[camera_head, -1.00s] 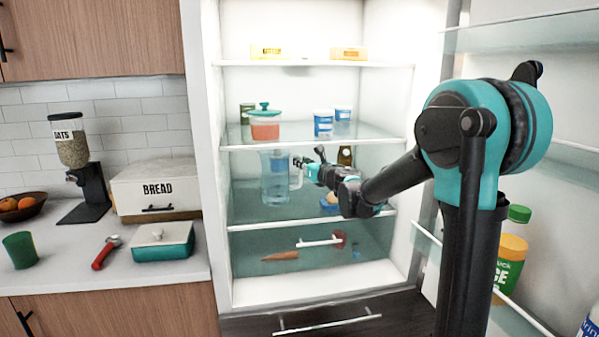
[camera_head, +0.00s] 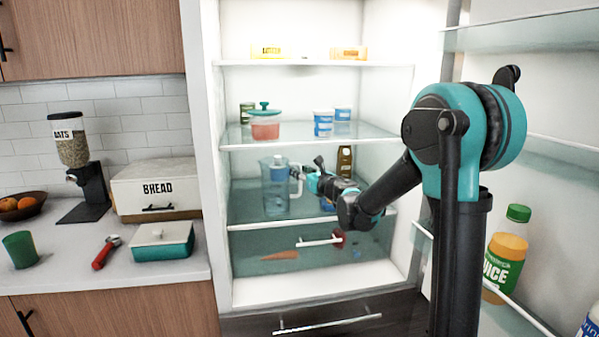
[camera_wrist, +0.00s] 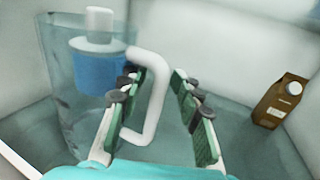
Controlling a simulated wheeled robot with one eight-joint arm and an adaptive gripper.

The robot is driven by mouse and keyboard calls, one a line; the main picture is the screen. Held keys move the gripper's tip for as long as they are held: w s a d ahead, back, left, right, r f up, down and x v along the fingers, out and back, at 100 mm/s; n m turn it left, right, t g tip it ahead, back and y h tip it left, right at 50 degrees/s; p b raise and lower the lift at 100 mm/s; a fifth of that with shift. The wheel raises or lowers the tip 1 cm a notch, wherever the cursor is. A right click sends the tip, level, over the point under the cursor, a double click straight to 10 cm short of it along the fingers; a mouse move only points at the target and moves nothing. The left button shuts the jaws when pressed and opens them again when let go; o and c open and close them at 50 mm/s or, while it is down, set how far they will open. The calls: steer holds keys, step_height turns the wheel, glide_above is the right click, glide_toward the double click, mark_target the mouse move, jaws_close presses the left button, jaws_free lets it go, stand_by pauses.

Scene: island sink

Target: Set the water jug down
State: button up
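The clear water jug (camera_head: 275,198) with a white handle stands upright on the middle glass shelf of the fridge. In the wrist view the jug (camera_wrist: 62,115) fills the left side, with a blue part and a white knob at its top. My gripper (camera_head: 303,175) is at the handle's right side. In the wrist view my gripper (camera_wrist: 160,105) has its green-padded fingers apart on either side of the white handle (camera_wrist: 158,95). A gap shows between the handle and the right finger; I cannot tell whether the left finger touches it.
A brown carton (camera_wrist: 283,100) stands right of the jug, behind my arm. A red-bodied container (camera_head: 265,127) and blue-white tubs (camera_head: 323,124) are on the shelf above. A carrot (camera_head: 282,255) lies below. The juice bottle (camera_head: 506,258) is in the door.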

steer(key=shift+r, duration=0.15)
steer(key=v, duration=1.2)
steer(key=shift+c, duration=0.4)
stand_by(0.6)
